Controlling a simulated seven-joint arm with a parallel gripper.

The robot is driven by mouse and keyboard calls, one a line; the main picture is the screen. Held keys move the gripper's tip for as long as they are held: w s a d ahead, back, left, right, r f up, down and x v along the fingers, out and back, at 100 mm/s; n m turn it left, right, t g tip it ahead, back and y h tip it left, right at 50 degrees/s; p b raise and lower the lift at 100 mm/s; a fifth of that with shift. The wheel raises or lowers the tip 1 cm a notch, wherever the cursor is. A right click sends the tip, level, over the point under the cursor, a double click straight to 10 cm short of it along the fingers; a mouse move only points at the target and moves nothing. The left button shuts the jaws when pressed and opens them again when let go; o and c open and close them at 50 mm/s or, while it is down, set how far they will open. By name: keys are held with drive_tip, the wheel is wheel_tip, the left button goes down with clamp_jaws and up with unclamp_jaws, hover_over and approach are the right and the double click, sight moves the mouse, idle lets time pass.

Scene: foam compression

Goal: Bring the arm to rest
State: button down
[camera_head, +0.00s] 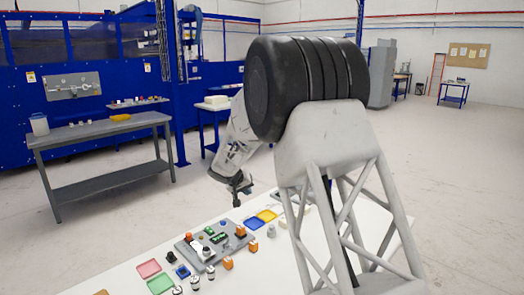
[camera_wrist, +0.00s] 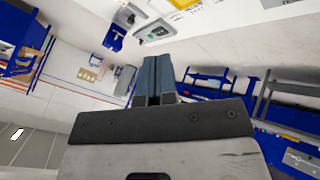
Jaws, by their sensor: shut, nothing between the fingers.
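My gripper (camera_head: 238,197) hangs at the end of my arm in the head view, above and behind the far edge of the white table (camera_head: 120,276). It is apart from everything on the table. In the wrist view my gripper's fingers (camera_wrist: 151,78) lie together, shut and empty. My large dark shoulder joint and grey stand hide part of the arm and the right part of the table in the head view.
A grey board (camera_head: 215,246) with small parts lies on the table. Red (camera_head: 149,268), green (camera_head: 160,284), yellow and blue trays lie around it. Orange blocks (camera_head: 228,263) stand beside it. A grey workbench (camera_head: 100,127) stands farther left.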

drive_tip(key=s+d+r+g+y, duration=0.1)
drive_tip(key=s+d+r, duration=0.45)
drive_tip(key=s, duration=0.45)
drive_tip(key=s+d+r+m+g, duration=0.1)
drive_tip(key=s+d+r, duration=0.5)
drive_tip(key=s, duration=0.4)
drive_tip(key=s+d+r+y, duration=0.1)
drive_tip(key=s+d+r, duration=0.3)
drive_tip(key=s+d, duration=0.5)
drive_tip(key=s+d+f+y, duration=0.1)
drive_tip(key=s+d, duration=0.1)
drive_tip(key=s, duration=1.5)
drive_tip(key=s+d+f+g+y, duration=0.1)
drive_tip(key=s+d+f+y, duration=0.1)
drive_tip(key=s, duration=1.5)
drive_tip(key=shift+s+m, duration=0.2)
drive_tip(key=shift+m, duration=0.1)
